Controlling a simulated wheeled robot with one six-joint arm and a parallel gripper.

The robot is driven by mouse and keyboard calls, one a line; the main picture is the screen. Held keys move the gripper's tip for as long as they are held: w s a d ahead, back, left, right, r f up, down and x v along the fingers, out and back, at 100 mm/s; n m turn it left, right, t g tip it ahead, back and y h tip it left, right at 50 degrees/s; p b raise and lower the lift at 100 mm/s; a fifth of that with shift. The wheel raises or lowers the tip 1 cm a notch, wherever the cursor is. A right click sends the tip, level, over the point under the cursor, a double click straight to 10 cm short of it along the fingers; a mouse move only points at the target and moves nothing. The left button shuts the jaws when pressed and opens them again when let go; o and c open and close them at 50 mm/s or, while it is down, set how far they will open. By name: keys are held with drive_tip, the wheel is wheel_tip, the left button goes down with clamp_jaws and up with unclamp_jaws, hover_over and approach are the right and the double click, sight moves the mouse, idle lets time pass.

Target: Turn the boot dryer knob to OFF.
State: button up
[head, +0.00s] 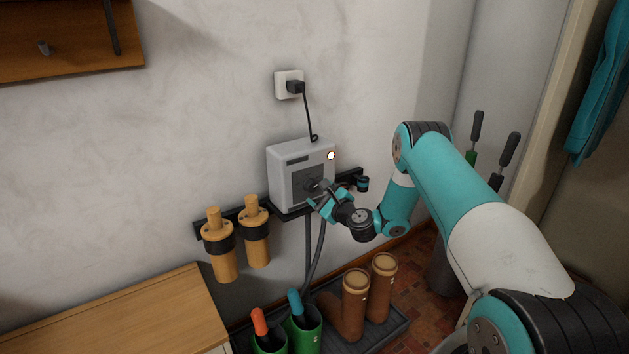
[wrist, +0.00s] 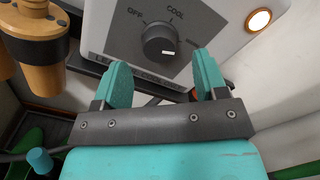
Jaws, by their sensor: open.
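The boot dryer (head: 285,165) is a pale box with a dark grey front panel, mounted on the wall rail. Its round black knob (wrist: 158,45) shows in the wrist view, with OFF at its upper left, COOL above and a third, unreadable label to the right. A white mark on the knob lies right of its middle and seems to point rightward, away from OFF. A round lamp (wrist: 259,20) on the dryer glows. My gripper (wrist: 162,62) is open, its teal fingers apart below the knob and empty. In the head view my gripper (head: 318,194) partly hides the panel.
A black cord runs from the dryer to a wall socket (head: 288,82). Green boots (head: 303,333) and brown boots (head: 355,302) stand on a floor tray below. A wooden cabinet (head: 130,315) is at lower left.

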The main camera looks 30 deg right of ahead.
sight(313, 188)
drive_tip(key=shift+w, duration=1.8)
drive_tip(key=c, duration=0.9)
